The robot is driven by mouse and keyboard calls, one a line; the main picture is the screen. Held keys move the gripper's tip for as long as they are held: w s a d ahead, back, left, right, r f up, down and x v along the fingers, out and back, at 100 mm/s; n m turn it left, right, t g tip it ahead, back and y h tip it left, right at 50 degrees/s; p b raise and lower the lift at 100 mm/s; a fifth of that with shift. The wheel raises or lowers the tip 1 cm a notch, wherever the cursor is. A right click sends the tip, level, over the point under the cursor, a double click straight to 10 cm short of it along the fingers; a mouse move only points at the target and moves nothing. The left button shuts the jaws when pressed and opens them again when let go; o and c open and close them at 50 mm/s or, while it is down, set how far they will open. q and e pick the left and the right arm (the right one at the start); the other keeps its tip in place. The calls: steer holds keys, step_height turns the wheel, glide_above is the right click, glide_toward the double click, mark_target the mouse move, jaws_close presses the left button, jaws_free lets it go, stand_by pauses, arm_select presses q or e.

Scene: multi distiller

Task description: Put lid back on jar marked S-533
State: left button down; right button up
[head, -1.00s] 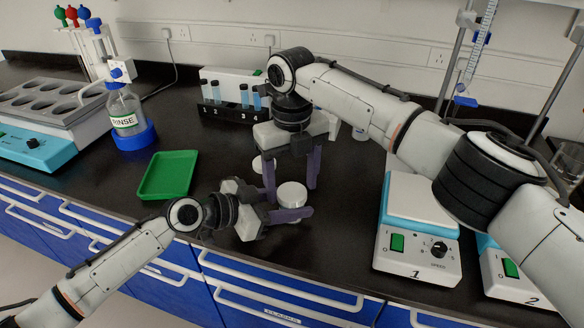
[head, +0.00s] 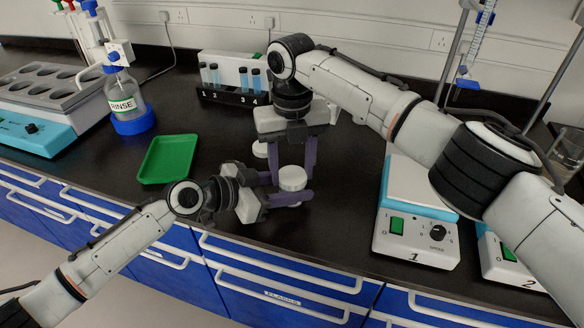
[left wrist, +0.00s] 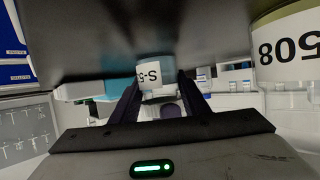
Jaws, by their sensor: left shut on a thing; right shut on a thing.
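A jar with a label starting "S-5" (left wrist: 149,76) stands between my left gripper's fingers in the left wrist view; the rest of its number is hidden. My left gripper (head: 291,198) is shut on this jar from the side, low in the head view. A white round lid (head: 292,173) shows at the top of the jar. My right gripper (head: 294,178) points down from above, its purple fingers on either side of the lid, shut on it. I cannot tell whether the lid is fully seated.
A second jar marked 508 (left wrist: 287,48) stands close by in the left wrist view. A white round top (head: 260,149) shows behind my right gripper. A green tray (head: 168,158) is left, a tube rack (head: 236,96) behind, and stirrer 1 (head: 414,237) right. The counter's front edge is near.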

steer(key=shift+m, duration=0.4)
steer(key=shift+c, duration=0.2)
steer(key=o, duration=1.2)
steer(key=shift+r, duration=2.25)
steer(key=shift+c, duration=0.3)
step_height(320, 180, up, 4)
steer(key=n, duration=0.3)
steer(key=shift+f, duration=0.25)
